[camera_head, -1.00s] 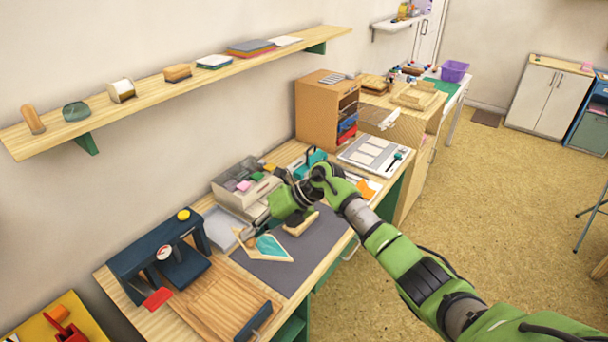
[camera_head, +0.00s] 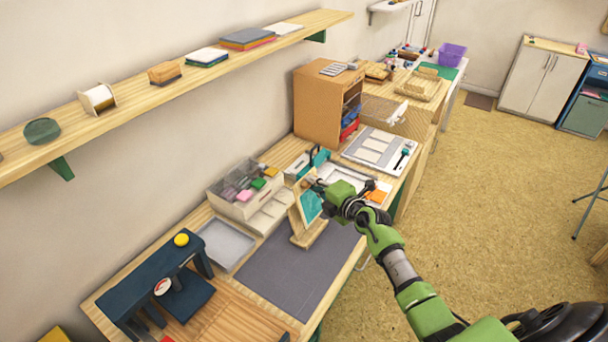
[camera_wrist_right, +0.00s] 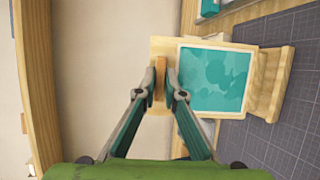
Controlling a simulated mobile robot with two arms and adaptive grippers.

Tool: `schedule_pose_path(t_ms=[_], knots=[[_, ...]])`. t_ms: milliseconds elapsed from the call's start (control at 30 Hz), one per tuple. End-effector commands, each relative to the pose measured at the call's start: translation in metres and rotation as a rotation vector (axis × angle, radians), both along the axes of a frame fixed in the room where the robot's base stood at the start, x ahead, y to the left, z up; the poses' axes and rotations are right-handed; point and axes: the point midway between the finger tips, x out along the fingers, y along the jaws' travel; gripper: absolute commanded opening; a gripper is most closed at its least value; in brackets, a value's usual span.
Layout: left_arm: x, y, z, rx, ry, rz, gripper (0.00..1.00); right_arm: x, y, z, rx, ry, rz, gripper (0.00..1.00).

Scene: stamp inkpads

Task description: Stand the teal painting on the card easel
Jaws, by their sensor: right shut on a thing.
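The teal painting (camera_head: 311,205) is a wooden-edged board with a teal picture, held nearly upright and leaning slightly. Its teal face also shows in the right wrist view (camera_wrist_right: 215,80). The easel's bar shows right of the painting in the wrist view (camera_wrist_right: 270,85). My left gripper is out of view.
The grey mat (camera_head: 290,270) is clear in front of the easel. An organizer with colored pads (camera_head: 240,190) and a grey tray (camera_head: 225,243) stand to the left. A dark blue press (camera_head: 150,285) is at front left. A wooden cabinet (camera_head: 318,105) stands behind.

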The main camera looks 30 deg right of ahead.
Motion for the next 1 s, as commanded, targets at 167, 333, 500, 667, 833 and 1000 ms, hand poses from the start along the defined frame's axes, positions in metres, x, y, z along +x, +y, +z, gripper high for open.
schedule_pose_path(t_ms=[167,333,500,667,833,1000], knots=[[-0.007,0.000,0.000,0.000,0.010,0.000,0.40,0.000,0.000,0.000,0.003,-0.006,-0.001,0.00],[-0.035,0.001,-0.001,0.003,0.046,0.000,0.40,0.000,0.000,0.000,0.003,-0.006,0.000,0.00],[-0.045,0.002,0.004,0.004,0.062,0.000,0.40,-0.001,-0.001,0.002,0.004,-0.013,-0.004,0.00],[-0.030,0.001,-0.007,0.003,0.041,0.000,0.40,0.004,0.002,-0.012,0.004,-0.013,-0.004,0.00],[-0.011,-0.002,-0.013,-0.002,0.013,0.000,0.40,0.010,0.005,-0.023,0.005,-0.014,-0.003,0.00],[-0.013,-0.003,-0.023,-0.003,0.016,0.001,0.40,0.016,0.008,-0.035,0.003,-0.014,-0.004,0.00]])
